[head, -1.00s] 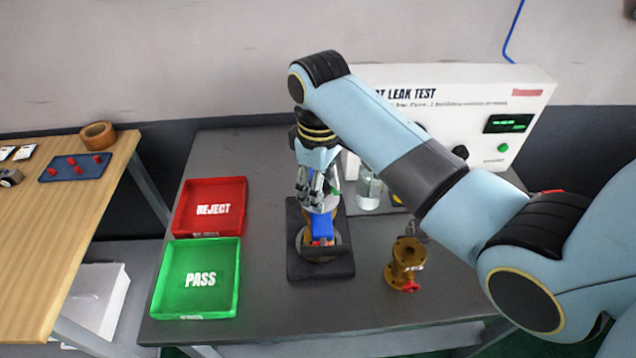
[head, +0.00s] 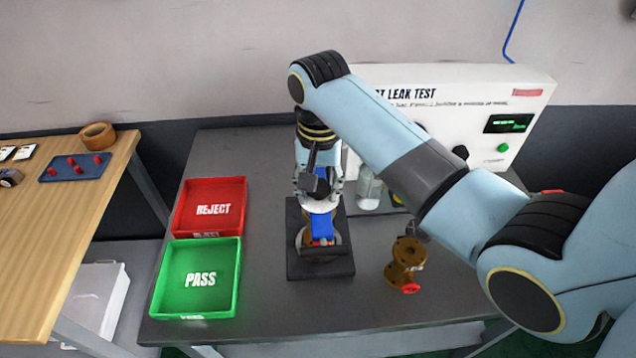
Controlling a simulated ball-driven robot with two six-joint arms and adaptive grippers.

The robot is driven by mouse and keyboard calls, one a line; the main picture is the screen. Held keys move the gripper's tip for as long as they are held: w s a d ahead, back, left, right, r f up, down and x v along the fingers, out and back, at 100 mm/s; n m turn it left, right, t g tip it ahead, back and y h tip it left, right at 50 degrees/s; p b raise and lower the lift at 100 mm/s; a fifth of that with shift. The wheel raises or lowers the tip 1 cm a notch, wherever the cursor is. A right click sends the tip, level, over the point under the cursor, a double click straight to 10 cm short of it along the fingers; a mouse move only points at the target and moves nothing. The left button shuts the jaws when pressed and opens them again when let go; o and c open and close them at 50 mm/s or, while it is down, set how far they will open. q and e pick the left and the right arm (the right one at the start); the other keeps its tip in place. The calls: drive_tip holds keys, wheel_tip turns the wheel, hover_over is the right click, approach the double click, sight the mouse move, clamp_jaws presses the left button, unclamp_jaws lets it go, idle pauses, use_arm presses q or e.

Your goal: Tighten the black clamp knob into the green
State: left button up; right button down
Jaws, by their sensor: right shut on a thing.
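My right gripper (head: 318,196) points down over the black fixture plate (head: 318,268), at the back of a blue part (head: 322,228) with a little red at its front. A pale round piece shows around the blue part on the plate. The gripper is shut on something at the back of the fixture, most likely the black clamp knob. The fingers and gripper body hide the knob, so its shape and turn do not show. No green band for the clamp can be made out at this size. My left gripper is out of view.
A red REJECT tray (head: 243,205) and a green PASS tray (head: 235,290) lie left of the fixture. A brass valve body (head: 405,262) with a red piece stands to the right. The leak test panel (head: 480,100) is behind, partly covered by my arm.

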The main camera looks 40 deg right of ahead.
drive_tip(key=c, duration=0.8)
unclamp_jaws()
drive_tip(key=shift+f, duration=0.15)
drive_tip(key=shift+c, duration=0.2)
drive_tip(key=n, duration=0.3)
drive_tip(key=shift+n, duration=0.4)
drive_tip(key=n, duration=1)
clamp_jaws()
